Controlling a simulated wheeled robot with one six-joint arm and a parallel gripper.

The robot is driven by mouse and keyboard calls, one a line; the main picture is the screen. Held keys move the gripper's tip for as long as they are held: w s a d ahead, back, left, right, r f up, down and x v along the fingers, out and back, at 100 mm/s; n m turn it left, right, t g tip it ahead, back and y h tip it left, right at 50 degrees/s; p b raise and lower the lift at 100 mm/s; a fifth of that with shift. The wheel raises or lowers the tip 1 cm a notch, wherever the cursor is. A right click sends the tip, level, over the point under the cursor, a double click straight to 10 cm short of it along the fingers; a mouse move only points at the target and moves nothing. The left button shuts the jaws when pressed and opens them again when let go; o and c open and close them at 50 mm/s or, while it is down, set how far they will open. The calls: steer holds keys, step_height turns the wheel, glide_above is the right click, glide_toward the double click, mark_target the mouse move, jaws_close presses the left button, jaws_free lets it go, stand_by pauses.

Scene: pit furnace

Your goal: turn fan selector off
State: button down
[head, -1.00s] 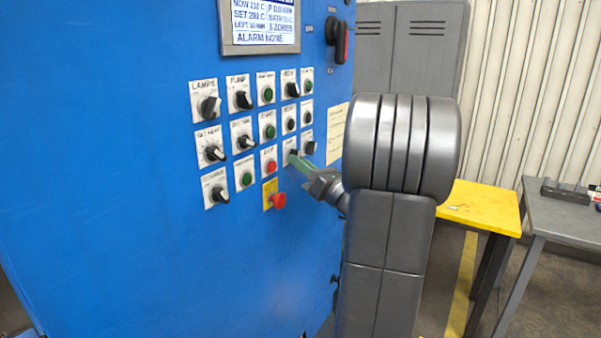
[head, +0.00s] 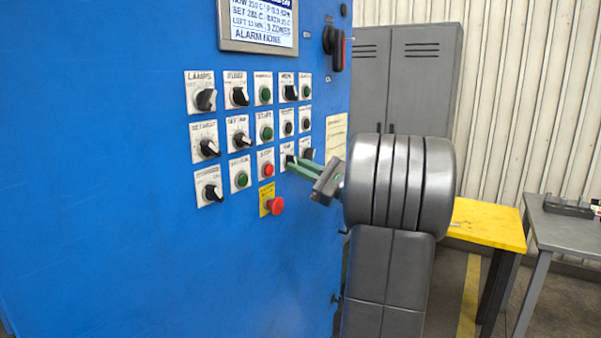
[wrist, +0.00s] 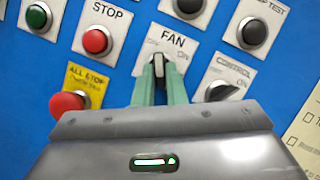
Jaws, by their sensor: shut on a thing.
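The fan selector (wrist: 158,66) is a black knob on a white plate lettered FAN, with ON readable at the plate's right side. It sits in the lower right part of the blue panel. My gripper (wrist: 158,88) is at it, with its two green fingers shut on the knob from either side. In the head view my gripper (head: 297,165) reaches in from the right, and its fingers partly cover the fan plate. The fingers hide part of the knob and the lower plate.
Close by are the red STOP button (wrist: 95,40), the red ALL STOP mushroom button (wrist: 68,104) on a yellow plate, and the CONTROL selector (wrist: 222,91). Above the panel is a display (head: 259,25). A yellow table (head: 485,222) stands at the right.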

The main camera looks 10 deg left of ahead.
steer(key=shift+n, duration=0.4)
steer(key=c, duration=1.5)
jaws_free()
steer(key=shift+d, duration=0.1)
steer(key=b+v, duration=0.1)
steer(key=v, duration=1.2)
steer(key=shift+w+d+b, duration=0.1)
steer(key=shift+d+b, duration=0.2)
steer(key=shift+d, duration=0.1)
steer(key=shift+a, duration=0.1)
steer(key=p+x, duration=0.1)
steer(key=x, duration=1.2)
steer(key=shift+a, duration=0.4)
